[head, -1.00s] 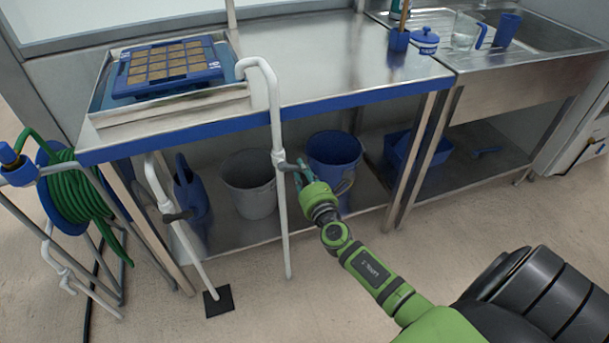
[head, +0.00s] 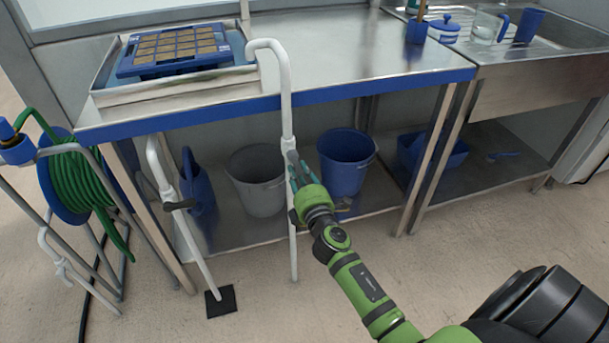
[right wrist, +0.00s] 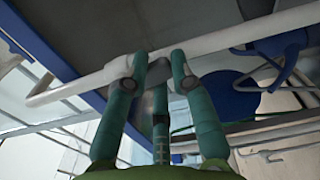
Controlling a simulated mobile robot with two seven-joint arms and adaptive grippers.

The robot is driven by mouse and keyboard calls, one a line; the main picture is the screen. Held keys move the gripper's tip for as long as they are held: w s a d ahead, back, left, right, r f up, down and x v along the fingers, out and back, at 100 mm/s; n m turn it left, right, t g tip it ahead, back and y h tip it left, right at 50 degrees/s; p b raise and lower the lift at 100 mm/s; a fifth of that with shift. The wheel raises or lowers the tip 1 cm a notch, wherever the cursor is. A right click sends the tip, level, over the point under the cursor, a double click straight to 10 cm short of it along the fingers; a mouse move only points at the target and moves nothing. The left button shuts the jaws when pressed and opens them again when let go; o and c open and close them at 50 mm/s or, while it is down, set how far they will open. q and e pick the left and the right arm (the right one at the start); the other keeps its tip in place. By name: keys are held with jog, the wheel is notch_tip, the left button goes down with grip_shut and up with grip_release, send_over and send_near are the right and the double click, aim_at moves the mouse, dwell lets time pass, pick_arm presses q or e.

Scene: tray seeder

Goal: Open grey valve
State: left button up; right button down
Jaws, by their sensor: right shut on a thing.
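The grey valve handle (head: 292,157) sits on a white upright pipe (head: 287,110) in front of the steel bench. My right gripper (head: 299,173) is at this handle, just right of the pipe, with its arm coming from the lower right. In the right wrist view, the teal fingers (right wrist: 155,62) are shut on the grey handle (right wrist: 158,72), which lies between their tips beside the white pipe (right wrist: 215,40). The gripper partly hides the handle in the head view. My left gripper is not in view.
A second white pipe with a dark handle (head: 179,205) stands to the left. A green hose reel (head: 62,185) is at far left. A grey bucket (head: 257,180) and a blue bucket (head: 345,165) stand on the shelf behind. A seed tray (head: 175,50) rests on the bench.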

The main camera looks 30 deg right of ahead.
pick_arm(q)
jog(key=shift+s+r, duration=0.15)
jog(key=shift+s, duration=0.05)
pick_arm(e)
jog(key=shift+w+a+m, duration=0.2)
jog(key=shift+a+m, duration=0.3)
jog(key=shift+m, duration=0.6)
pick_arm(q)
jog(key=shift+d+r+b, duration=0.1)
jog(key=shift+b, duration=0.2)
pick_arm(e)
jog(key=shift+r, duration=0.1)
jog(key=c, duration=1.1)
grip_release()
jog(key=shift+a, duration=0.1)
jog(key=shift+o, duration=0.2)
jog(key=v, duration=1.2)
